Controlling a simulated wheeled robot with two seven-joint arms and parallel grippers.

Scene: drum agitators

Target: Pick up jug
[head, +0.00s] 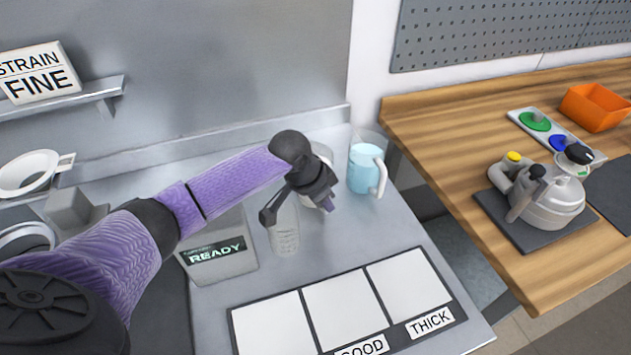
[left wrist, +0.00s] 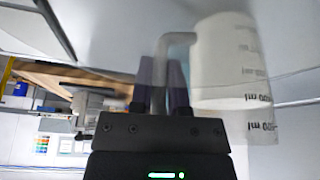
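A clear jug with whitish contents (head: 322,152) stands on the metal counter, mostly hidden behind my left gripper (head: 325,203) in the head view. In the left wrist view, this jug (left wrist: 222,65) shows upside down with measuring marks. Its bent handle (left wrist: 178,40) runs down between the two purple fingers of my left gripper (left wrist: 161,85). The fingers lie close on either side of the handle, but I cannot tell whether they press on it. A jug with light blue liquid (head: 362,168) stands just to the right, its handle toward the front right. My right gripper is not in view.
A clear graduated beaker (head: 285,232) stands close in front of the gripper. A box marked READY (head: 215,243) is to its left. A board with white squares (head: 338,310) lies in front. A wooden bench (head: 450,130) at right holds a kettle-like vessel (head: 553,205).

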